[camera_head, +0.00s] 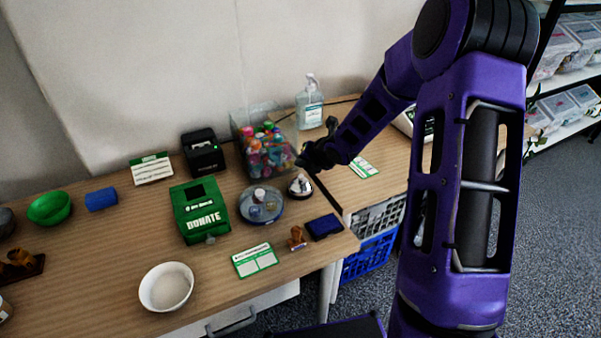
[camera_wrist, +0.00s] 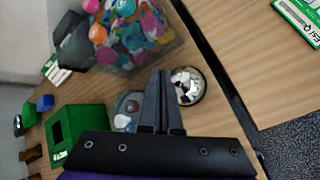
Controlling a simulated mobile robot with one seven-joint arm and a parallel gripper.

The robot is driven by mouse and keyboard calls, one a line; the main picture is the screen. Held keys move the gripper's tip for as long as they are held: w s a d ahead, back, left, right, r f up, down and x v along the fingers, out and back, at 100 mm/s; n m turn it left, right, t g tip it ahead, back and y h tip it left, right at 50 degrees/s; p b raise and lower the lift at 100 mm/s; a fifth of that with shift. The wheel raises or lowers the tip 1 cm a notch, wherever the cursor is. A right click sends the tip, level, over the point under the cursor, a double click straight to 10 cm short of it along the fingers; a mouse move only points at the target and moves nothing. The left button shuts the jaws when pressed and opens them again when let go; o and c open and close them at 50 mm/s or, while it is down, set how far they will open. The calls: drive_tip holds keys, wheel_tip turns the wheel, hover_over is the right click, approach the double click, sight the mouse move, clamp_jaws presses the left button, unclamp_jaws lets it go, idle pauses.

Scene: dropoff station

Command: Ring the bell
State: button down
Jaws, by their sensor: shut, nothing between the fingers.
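The bell (camera_head: 300,186) is a small silver dome on a dark round base. My gripper (camera_head: 300,163) is shut and empty, above and slightly behind the bell in the head view. Its closed fingers (camera_wrist: 160,76) point down toward the table in the wrist view. I cannot tell the exact height between fingertips and bell; no contact is visible.
A blue pad (camera_head: 324,227) and stamp (camera_head: 296,239) lie in front. A seam separates a second table at right.

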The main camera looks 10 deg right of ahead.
wheel_tip(320, 180, up, 3)
drive_tip(key=shift+r+p, duration=0.2)
drive_tip(key=shift+p, duration=0.9)
